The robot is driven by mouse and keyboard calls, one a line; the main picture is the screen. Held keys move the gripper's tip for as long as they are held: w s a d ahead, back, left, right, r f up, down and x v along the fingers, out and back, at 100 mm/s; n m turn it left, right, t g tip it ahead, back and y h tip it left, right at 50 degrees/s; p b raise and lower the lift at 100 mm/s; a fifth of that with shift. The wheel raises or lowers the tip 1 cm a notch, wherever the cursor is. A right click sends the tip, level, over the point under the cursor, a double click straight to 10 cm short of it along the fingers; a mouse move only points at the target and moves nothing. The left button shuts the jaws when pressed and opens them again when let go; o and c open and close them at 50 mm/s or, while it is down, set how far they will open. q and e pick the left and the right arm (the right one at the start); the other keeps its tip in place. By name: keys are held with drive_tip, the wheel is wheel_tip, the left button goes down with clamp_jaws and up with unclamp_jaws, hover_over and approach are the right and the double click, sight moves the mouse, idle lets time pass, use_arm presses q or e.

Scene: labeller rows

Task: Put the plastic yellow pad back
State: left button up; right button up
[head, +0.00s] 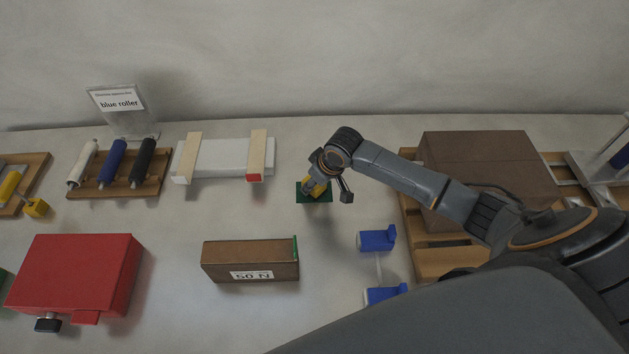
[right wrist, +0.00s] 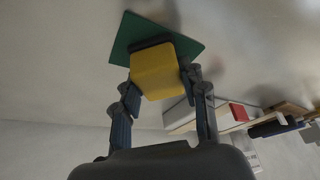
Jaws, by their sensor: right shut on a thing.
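The yellow pad (head: 316,186) is a yellow block with a dark layer at its far end, held between the fingers of my right gripper (head: 331,188). The right wrist view shows the block (right wrist: 157,72) with a finger on each side. A flat dark green square (head: 313,197) lies directly beyond the block, and it also shows in the right wrist view (right wrist: 128,40). I cannot tell whether the pad touches the square or is joined to it. My left gripper is out of view.
A brown box marked 50 N (head: 225,258) stands in front. White and blue pieces (head: 377,240) lie right of it. A roller rack (head: 150,186), a "blue roller" sign (head: 118,103), a white bar (head: 222,157) and a red box (head: 80,270) are left. A large brown box (head: 480,160) stands right.

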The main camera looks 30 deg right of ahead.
drive_tip(key=o, duration=1.2)
drive_tip(key=shift+f, duration=0.1)
drive_tip(key=shift+c, duration=0.2)
drive_tip(key=v, duration=1.2)
drive_tip(key=shift+b, duration=0.3)
